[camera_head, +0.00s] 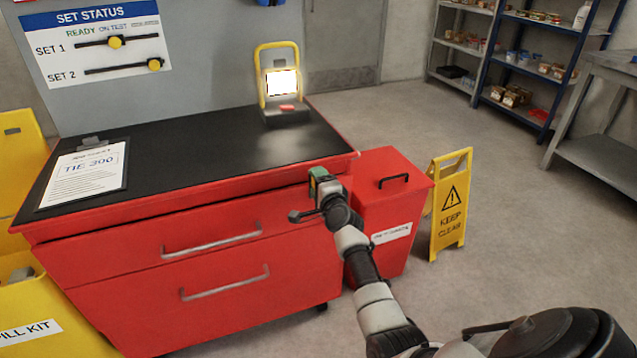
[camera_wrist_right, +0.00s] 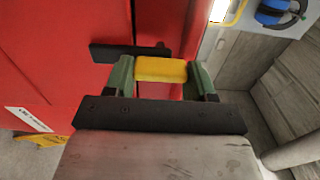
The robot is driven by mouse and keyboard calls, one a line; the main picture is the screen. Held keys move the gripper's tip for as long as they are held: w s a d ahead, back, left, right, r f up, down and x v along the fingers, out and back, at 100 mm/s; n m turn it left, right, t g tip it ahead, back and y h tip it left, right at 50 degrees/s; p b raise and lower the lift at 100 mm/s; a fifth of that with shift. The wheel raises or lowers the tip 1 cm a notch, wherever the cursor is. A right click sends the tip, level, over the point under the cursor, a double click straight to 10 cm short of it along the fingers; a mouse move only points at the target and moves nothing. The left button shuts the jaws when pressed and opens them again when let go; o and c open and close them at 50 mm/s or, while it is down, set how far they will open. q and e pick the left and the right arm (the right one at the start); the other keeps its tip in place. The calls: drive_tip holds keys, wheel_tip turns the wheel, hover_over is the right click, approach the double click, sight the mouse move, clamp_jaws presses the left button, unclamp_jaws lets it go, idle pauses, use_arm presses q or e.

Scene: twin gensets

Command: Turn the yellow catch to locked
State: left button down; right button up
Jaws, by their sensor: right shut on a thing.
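The yellow catch (camera_wrist_right: 161,69) shows in the right wrist view as a short yellow block between two green fingertips. My right gripper (camera_wrist_right: 158,78) is shut on it, one finger on each side. A dark flat bar (camera_wrist_right: 112,52) lies just behind the catch against the red surface. In the head view my right gripper (camera_head: 320,183) is at the right front corner of the red workbench (camera_head: 130,258), just under its top, and the catch is hidden there. I cannot read any locked marking. My left gripper is in neither view.
A red bin (camera_head: 400,195) and a yellow warning sign (camera_head: 450,205) stand right of the workbench. A lit yellow lamp (camera_head: 281,85) and a clipboard (camera_head: 85,175) are on the black top. Two drawer handles (camera_head: 212,243) protrude in front.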

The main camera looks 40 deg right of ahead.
idle(0.3)
drive_tip(key=o, duration=1.3)
drive_tip(key=shift+s, duration=0.1)
drive_tip(key=p+v, duration=0.2)
drive_tip(key=v, duration=0.8)
drive_tip(key=shift+s, duration=0.3)
drive_tip(key=shift+f, duration=0.1)
